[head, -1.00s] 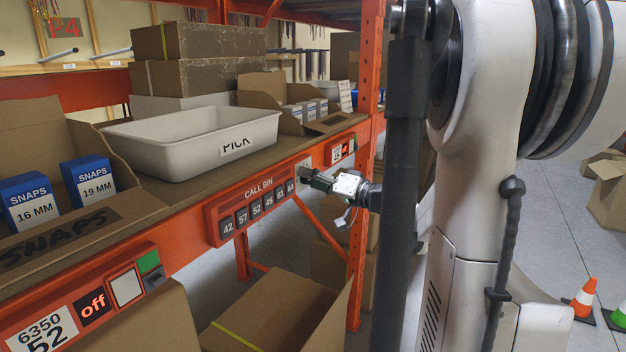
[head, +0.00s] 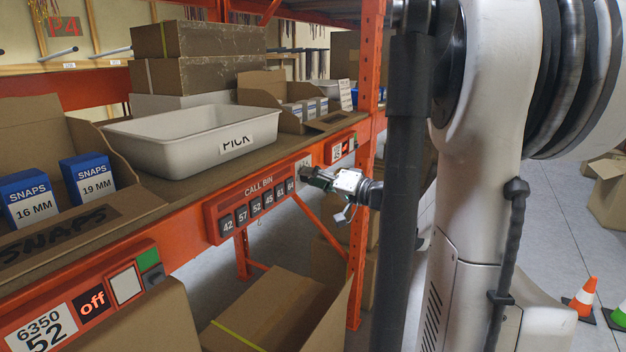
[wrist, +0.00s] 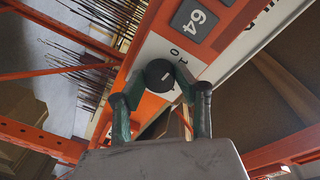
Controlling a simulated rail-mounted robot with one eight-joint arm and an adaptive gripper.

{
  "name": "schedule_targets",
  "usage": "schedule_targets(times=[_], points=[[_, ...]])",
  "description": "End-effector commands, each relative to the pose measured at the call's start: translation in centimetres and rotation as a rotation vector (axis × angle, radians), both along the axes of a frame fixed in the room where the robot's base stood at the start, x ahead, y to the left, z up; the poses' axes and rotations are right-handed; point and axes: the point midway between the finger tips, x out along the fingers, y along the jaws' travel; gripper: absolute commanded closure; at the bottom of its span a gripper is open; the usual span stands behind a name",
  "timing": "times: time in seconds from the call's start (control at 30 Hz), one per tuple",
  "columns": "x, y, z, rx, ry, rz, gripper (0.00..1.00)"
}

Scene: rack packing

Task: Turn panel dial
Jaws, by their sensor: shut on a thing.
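The dial (wrist: 159,75) is a round black knob with a white mark, on a white plate (wrist: 189,53) of the orange panel in the wrist view. My gripper (wrist: 160,88) has its two green fingers on either side of the dial, closed on it. In the head view my gripper (head: 309,176) is at the right end of the call bin panel (head: 213,214), against the shelf's front edge. The dial is hidden there behind the fingers. A 0 and a 1 show near the dial in the wrist view.
A white bin marked PICK (head: 190,146) stands on the shelf. A small lit panel (head: 341,148) is just right of my gripper, near the orange upright (head: 368,60). An open cardboard box (head: 270,310) is below. Numbered buttons (head: 255,207) are left of my gripper.

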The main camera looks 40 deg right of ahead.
Motion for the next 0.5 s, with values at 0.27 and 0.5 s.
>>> schedule_targets(times=[0.27,0.5], points=[[-0.02,-0.02,-0.02,0.209,0.065,-0.001,0.96],[-0.01,-0.03,0.06,0.427,0.135,0.0,0.96]])
